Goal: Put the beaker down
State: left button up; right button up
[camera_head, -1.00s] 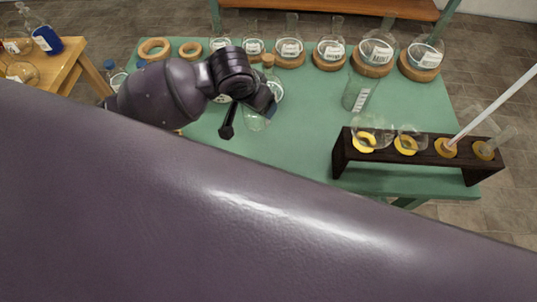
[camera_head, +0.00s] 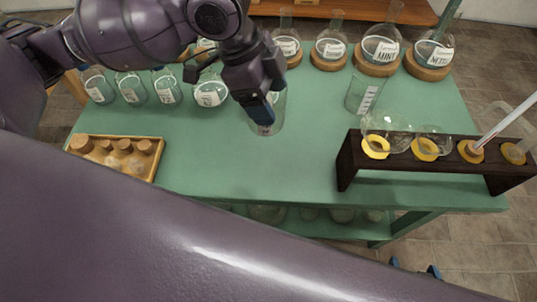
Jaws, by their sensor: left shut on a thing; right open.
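A clear glass beaker (camera_head: 267,124) is in the jaws of my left gripper (camera_head: 265,102), over the middle of the green table (camera_head: 300,170). The gripper comes from above and is shut on the beaker, covering part of it. The beaker looks upright, with its bottom at or close to the tabletop; I cannot tell if it touches. My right gripper (camera_head: 415,268) shows only its blue fingertips, apart and empty, low at the right beyond the table's front edge.
Labelled round flasks on cork rings, such as one (camera_head: 380,45), line the back. A second beaker (camera_head: 366,95) stands right of the held one. A dark rack (camera_head: 350,160) is at the right, a cork tray (camera_head: 155,163) at the left. Table front is clear.

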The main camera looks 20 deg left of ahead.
pick_arm(q)
notch_tip(320, 180, down, 18)
jog(key=b, duration=0.4)
jog(key=shift+r, duration=0.15)
jog(key=o, duration=1)
jog(key=shift+r, duration=0.1)
jog(key=p+v, duration=0.3)
jog(key=v, duration=0.9)
